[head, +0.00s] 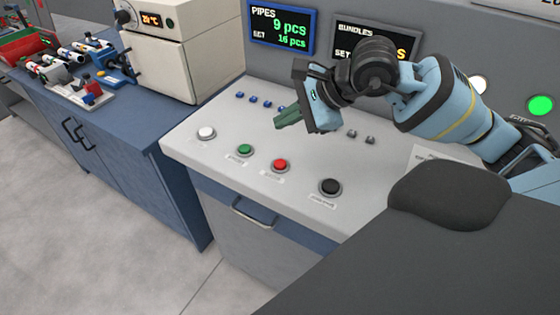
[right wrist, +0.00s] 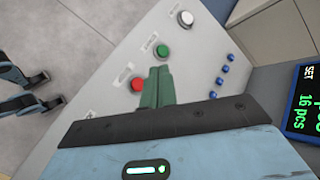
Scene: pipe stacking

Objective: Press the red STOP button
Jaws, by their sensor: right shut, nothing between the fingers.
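The red button (head: 280,165) sits on the sloping light-grey panel (head: 225,170), between a green button (head: 244,150) and a black button (head: 329,187). My right gripper (head: 280,122) is shut and empty, with its green fingers above the panel, behind the red button in the head view and apart from it. In the right wrist view, the closed green fingers (right wrist: 158,80) appear just beside the red button (right wrist: 138,84) and hide part of the panel.
A white button (head: 206,132) is at the panel's left. Small blue knobs (head: 253,99) and grey knobs (head: 370,140) line the back. A display reading 9 pcs (head: 280,27) stands behind. The space above the front buttons is clear.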

